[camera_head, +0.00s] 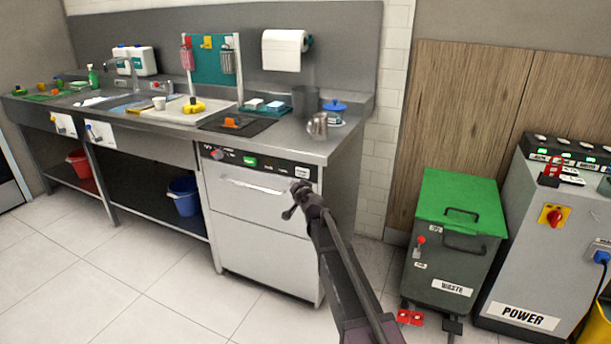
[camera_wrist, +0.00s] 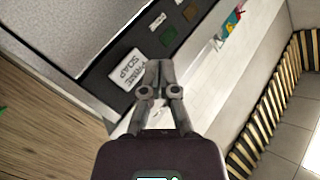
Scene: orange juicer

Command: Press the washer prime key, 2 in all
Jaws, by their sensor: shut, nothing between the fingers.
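The washer (camera_head: 262,245) stands under the right end of the steel counter. Its dark control panel (camera_head: 270,164) runs along the top of its front, with a green-lit key and a white plate at the right end. In the wrist view this plate (camera_wrist: 126,66) reads "PRIME SOAP", and a dull brown key (camera_wrist: 169,36) and a dark green key (camera_wrist: 190,12) sit on the panel. My gripper (camera_head: 294,196) is shut and empty in front of the washer's upper right. In the wrist view its fingertips (camera_wrist: 159,64) appear beside the plate. Contact with a key cannot be told.
A long handle (camera_head: 253,187) crosses the washer door below the panel. A metal jug (camera_head: 318,125) stands on the counter's right end. A green-lidded waste bin (camera_head: 455,245) and a grey power cabinet (camera_head: 545,245) stand to the right.

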